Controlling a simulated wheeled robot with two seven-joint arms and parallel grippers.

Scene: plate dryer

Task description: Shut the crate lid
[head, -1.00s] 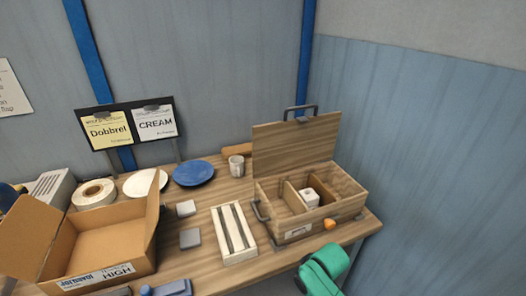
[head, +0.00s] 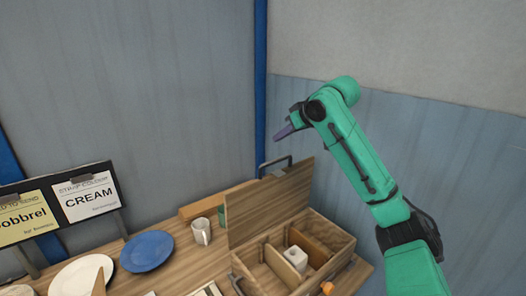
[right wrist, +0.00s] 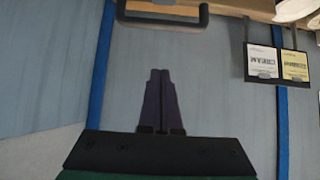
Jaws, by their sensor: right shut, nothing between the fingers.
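The wooden crate (head: 340,262) stands at the lower right of the head view, with inner dividers and a small white block (head: 296,258) inside. Its lid (head: 270,200) stands open and upright along the back side. The lid's dark handle (head: 275,163) is on the top edge; the handle also shows at the top of the right wrist view (right wrist: 160,24). My right gripper (head: 282,133) is above the handle in the head view, apart from it. Its purple fingers (right wrist: 160,74) are shut together and empty, pointing towards the handle. My left gripper is not in view.
A mug (head: 201,232), a blue plate (head: 147,252) and a white plate (head: 80,275) lie left of the crate. An orange piece (head: 327,288) is at its front. A sign board (head: 90,200) stands at the left; the wall is close behind.

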